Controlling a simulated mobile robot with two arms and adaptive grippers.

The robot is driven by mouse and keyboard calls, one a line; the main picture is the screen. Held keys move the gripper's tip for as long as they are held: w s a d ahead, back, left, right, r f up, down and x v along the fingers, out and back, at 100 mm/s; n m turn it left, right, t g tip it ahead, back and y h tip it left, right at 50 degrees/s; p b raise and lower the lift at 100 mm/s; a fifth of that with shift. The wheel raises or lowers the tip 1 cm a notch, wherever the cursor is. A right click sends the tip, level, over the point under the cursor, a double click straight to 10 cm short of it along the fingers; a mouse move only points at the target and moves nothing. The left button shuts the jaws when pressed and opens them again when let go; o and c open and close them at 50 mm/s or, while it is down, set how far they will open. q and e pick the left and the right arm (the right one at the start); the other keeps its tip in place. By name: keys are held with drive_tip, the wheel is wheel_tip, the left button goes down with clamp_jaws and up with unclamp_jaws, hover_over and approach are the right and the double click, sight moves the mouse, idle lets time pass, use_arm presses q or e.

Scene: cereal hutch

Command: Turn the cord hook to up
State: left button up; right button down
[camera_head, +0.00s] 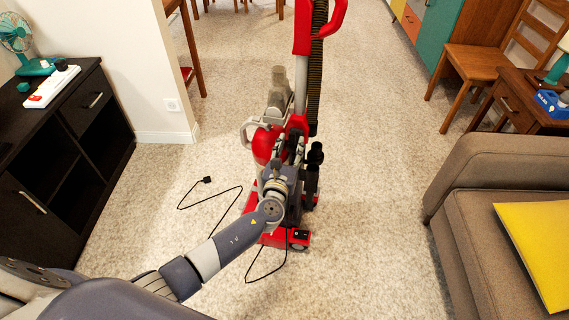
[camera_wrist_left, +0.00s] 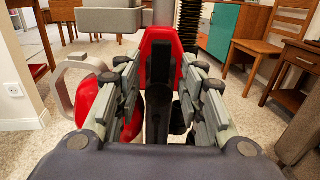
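A red and grey upright vacuum cleaner (camera_head: 301,120) stands on the carpet in front of me. A grey part (camera_head: 278,78) sticks out left of its pole and looks like the cord hook; which way it is turned is hard to tell. A grey block at the top of the left wrist view (camera_wrist_left: 108,19) may be the same part. My left gripper (camera_head: 285,152) is at the vacuum's body, below that grey part. In the left wrist view its fingers (camera_wrist_left: 158,78) are apart, with the red and black body between or behind them. Contact is unclear. My right gripper is not in view.
A black cord (camera_head: 212,204) lies on the carpet left of the vacuum. A black cabinet (camera_head: 62,150) stands at the left, a brown sofa (camera_head: 480,215) at the right, a wooden chair (camera_head: 480,62) behind it. Carpet is clear between vacuum and sofa.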

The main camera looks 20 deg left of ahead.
use_arm(q)
drive_tip(key=s+d, duration=0.1)
drive_tip(key=s, duration=0.8)
drive_tip(key=shift+s, duration=0.35)
